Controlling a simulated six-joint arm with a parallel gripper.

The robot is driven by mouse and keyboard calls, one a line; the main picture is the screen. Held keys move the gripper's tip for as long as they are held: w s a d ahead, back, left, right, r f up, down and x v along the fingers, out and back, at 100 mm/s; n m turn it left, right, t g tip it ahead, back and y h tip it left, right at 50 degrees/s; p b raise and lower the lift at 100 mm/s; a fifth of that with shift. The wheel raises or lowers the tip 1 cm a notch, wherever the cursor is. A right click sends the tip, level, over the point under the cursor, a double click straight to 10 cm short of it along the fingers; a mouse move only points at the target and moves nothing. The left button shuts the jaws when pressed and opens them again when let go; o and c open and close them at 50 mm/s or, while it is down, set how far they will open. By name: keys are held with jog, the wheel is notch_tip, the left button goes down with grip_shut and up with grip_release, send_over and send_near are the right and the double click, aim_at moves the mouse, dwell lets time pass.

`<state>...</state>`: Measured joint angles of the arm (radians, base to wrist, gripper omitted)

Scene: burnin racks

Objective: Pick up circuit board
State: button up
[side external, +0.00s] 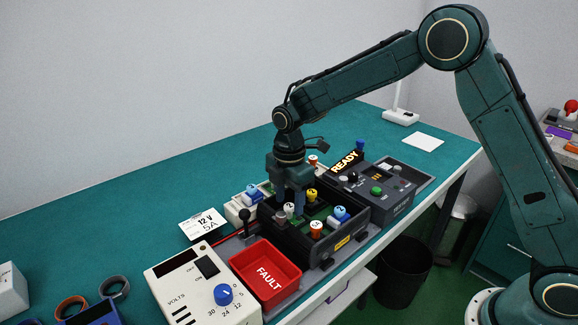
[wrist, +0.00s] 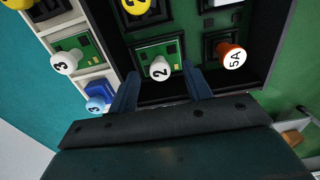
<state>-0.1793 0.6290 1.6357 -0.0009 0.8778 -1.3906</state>
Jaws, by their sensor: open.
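A green circuit board (wrist: 150,50) with a white knob marked 2 (wrist: 159,69) sits in a slot of the black rack (side external: 345,243). My gripper (wrist: 160,76) is open, with one finger on each side of this white knob in the wrist view. Whether the fingers touch the knob cannot be told. In the side view my gripper (side external: 289,208) points down over the left part of the rack. Other boards in the rack carry a yellow knob (side external: 311,195), an orange knob marked 5A (wrist: 232,55) and a blue-and-white knob (side external: 340,213).
A white rack (wrist: 60,28) with more knobbed boards stands beside the black one. A red FAULT bin (side external: 264,274), a white power supply (side external: 203,284) and a black lever (side external: 244,221) are close by. A grey test unit with a READY sign (side external: 347,162) stands beyond.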

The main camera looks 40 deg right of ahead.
jog(key=shift+f, duration=0.5)
jog(key=shift+c, duration=0.3)
jog(key=c, duration=1)
